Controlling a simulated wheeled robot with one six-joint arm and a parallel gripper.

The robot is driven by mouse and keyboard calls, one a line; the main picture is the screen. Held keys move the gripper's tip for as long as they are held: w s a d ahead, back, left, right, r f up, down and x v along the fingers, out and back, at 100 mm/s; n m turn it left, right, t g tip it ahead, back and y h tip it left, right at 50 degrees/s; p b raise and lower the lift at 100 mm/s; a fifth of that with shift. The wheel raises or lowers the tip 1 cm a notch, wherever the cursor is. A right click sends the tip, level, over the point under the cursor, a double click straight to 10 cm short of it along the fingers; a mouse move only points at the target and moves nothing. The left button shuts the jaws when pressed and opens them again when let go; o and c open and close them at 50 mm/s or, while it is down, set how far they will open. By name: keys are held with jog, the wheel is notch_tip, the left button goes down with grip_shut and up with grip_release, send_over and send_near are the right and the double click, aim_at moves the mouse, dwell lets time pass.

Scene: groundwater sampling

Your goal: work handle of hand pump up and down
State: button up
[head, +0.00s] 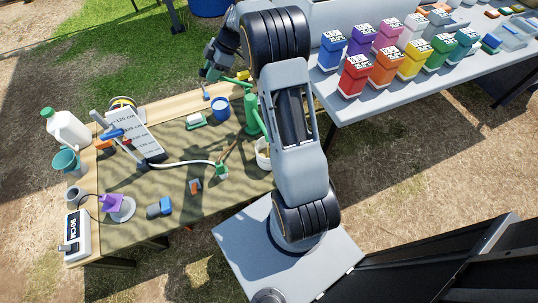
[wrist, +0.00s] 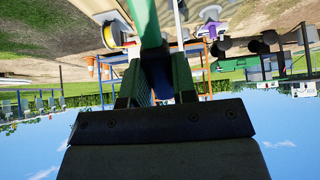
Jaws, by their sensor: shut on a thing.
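The hand pump is a green upright body (head: 252,118) on the table, just left of my arm in the head view. Its green handle (head: 238,82) reaches left from the pump's top toward my gripper (head: 217,74). In the wrist view the green handle (wrist: 149,25) runs between the two fingers of my gripper (wrist: 153,82), which is shut on it. The fingers hide the gripped part. My arm covers the area right of the pump body in the head view.
A blue cup (head: 220,109) stands close left of the pump. A white bucket (head: 263,155) is partly hidden by my arm. The table (head: 150,185) also bears a white hose (head: 185,162) and a purple-topped item (head: 112,203). A grey table (head: 375,105) with coloured boxes stands right.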

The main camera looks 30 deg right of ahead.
jog(key=a+f+g+h, duration=0.1)
jog(key=a+f+h, duration=0.3)
jog(key=f+h, duration=0.3)
jog(key=shift+w+f+p, duration=0.35)
jog(key=shift+w+f, duration=0.05)
jog(key=shift+f, duration=0.35)
jog(key=o, duration=0.6)
jog(key=shift+a, duration=0.25)
jog(key=shift+o, duration=1.4)
jog(key=shift+d, duration=0.15)
jog(key=shift+r, duration=0.15)
notch_tip(320, 180, up, 14)
jog(key=p, duration=0.3)
jog(key=shift+d+f, duration=0.1)
jog(key=shift+f, duration=0.1)
